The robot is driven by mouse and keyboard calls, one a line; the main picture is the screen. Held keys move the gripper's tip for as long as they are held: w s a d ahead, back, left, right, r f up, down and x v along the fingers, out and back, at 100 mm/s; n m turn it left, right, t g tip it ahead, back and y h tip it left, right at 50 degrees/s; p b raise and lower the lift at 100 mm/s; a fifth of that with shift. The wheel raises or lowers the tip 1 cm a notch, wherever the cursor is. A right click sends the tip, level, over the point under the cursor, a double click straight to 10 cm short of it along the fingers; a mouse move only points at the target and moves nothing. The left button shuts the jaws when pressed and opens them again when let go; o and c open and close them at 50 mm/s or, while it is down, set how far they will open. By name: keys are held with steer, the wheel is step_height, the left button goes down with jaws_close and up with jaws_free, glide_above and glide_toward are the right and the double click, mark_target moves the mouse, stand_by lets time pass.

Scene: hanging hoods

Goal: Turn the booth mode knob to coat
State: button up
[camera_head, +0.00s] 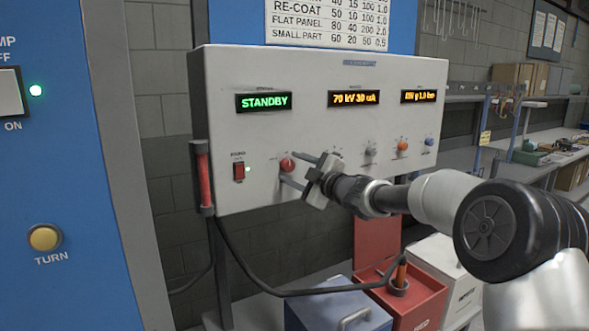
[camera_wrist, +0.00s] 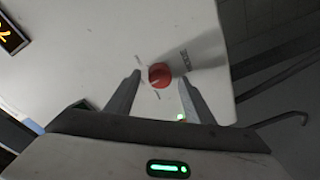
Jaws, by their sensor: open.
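The red knob (camera_head: 287,165) is on the lower left of the front of a pale control box (camera_head: 330,120). The box's left display (camera_head: 263,101) reads STANDBY. My gripper (camera_head: 288,168) is open in front of the box, with one finger above the knob and one below it. In the wrist view the red knob (camera_wrist: 160,75) lies between the spread fingertips of my gripper (camera_wrist: 160,82), with a gap on each side. Small marks surround the knob, but their lettering is too small to read. I cannot tell how far the fingertips reach along the knob.
Grey, orange and blue knobs (camera_head: 402,146) are to the right, beyond my arm. A red holder (camera_head: 203,180) hangs on the box's left side. Bins (camera_head: 345,305) stand below.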

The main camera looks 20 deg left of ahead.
steer(key=c, duration=1)
steer(key=shift+c, duration=0.2)
steer(key=shift+r+m+p, duration=0.1)
steer(key=shift+m+p, duration=0.3)
steer(key=shift+m, duration=0.3)
steer(key=m+p, duration=0.2)
steer(key=m, duration=0.2)
steer(key=shift+t+p, duration=0.3)
steer(key=shift+p, duration=0.1)
steer(key=m, duration=0.4)
steer(key=m+p, duration=0.1)
steer(key=m, duration=0.2)
steer(key=shift+f+t, duration=0.25)
steer(key=shift+t, duration=0.15)
